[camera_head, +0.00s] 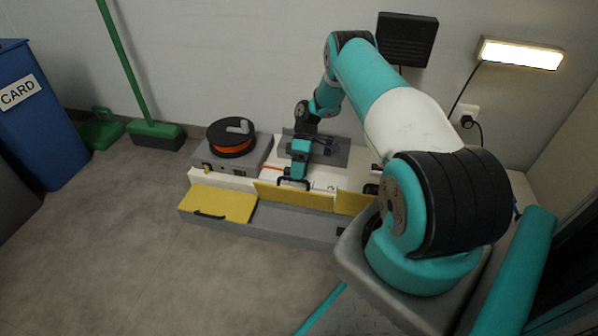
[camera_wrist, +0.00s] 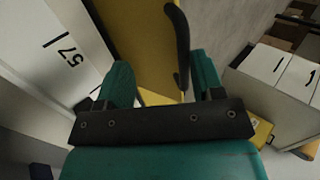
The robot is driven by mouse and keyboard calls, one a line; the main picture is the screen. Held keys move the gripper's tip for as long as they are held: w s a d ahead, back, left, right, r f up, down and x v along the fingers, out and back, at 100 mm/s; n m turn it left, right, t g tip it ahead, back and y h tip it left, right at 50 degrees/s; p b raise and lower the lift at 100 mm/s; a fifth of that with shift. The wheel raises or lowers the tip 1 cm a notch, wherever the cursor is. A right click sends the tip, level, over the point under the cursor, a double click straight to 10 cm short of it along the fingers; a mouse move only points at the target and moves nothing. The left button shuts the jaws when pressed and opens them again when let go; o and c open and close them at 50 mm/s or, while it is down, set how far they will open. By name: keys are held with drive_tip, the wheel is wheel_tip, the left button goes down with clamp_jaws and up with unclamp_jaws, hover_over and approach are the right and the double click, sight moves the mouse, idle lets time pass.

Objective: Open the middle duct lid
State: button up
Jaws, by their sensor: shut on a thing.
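The middle duct lid (camera_head: 292,198) is a yellow panel standing raised at the back of the grey duct (camera_head: 300,219). Its black handle (camera_wrist: 181,45) runs between my teal fingers in the wrist view, beside the yellow face of the lid (camera_wrist: 140,35). My gripper (camera_head: 293,181) is at the lid's top edge and is shut on the handle. The exact finger contact is partly hidden. The left lid (camera_head: 222,204) lies flat over the duct with its black handle toward the front. The right lid (camera_head: 350,203) looks raised and is partly hidden by my arm.
A white and grey bench stands behind the duct, with a black and orange reel (camera_head: 231,138) on its left. A green broom (camera_head: 155,131) and blue card bin (camera_head: 38,115) stand at left. The floor (camera_head: 150,270) before the duct is clear.

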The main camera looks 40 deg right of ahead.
drive_tip(key=shift+f, duration=0.2)
drive_tip(key=shift+r, duration=0.25)
drive_tip(key=shift+c, duration=0.3)
wheel_tip(320, 180, up, 20)
drive_tip(key=p, duration=1)
